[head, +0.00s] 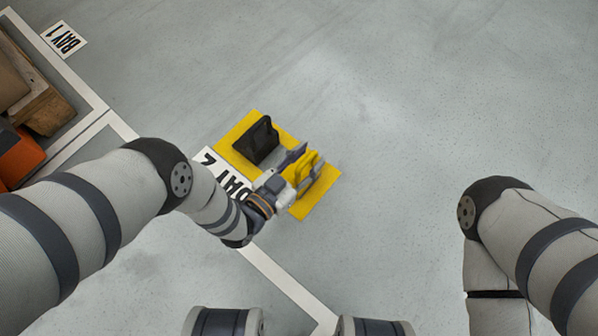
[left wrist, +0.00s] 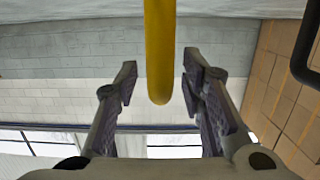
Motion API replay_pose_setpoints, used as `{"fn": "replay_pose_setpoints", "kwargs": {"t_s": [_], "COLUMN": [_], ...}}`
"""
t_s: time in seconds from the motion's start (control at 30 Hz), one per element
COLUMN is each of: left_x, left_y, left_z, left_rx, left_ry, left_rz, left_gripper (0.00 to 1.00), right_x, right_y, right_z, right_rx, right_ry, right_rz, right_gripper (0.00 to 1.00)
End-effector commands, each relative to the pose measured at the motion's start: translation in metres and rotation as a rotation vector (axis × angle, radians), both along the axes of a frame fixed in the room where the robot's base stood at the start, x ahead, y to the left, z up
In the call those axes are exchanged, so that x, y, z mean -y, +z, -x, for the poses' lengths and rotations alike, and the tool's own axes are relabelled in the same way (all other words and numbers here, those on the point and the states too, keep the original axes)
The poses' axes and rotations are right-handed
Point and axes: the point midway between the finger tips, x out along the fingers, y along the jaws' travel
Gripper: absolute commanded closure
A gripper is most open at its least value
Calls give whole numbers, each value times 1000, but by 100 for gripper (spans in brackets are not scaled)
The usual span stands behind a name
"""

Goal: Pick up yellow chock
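The yellow chock (head: 316,163) stands on the right part of a yellow floor mat (head: 315,205) in the head view, partly hidden by my left gripper (head: 299,170). In the left wrist view, a rounded yellow bar (left wrist: 160,50), which looks like part of the chock, comes down between the fingers of my left gripper (left wrist: 160,78). A gap shows on each side of the bar, so the fingers are open around it. My right arm is at the right of the head view, but its gripper is not in view.
A black chock (head: 256,140) stands on the mat, left of the yellow one. A carrier with brown and orange loads (head: 42,108) is at the far left. The floor to the right is clear.

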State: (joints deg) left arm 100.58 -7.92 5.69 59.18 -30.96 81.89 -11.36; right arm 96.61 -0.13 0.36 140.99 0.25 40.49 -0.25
Motion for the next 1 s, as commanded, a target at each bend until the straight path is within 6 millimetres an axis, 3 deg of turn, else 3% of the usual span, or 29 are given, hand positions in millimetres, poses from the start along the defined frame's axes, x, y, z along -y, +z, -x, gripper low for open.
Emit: {"fn": "replay_pose_setpoints", "kwargs": {"t_s": [0.13,0.3,0.77,1.0], "left_x": [0,0,-1,0], "left_y": [1,1,2,20], "left_z": [0,0,0,0], "left_rx": [0,0,1,2], "left_ry": [0,0,1,0], "left_rz": [0,0,0,0], "left_gripper": [63,100,100,100], "right_x": [0,0,0,1], "right_y": [1,1,1,10], "right_z": [0,0,0,1], "right_rx": [-1,0,0,5], "right_ry": [0,0,0,0], "right_rz": [0,0,0,2], "right_gripper": [59,59,59,59]}}
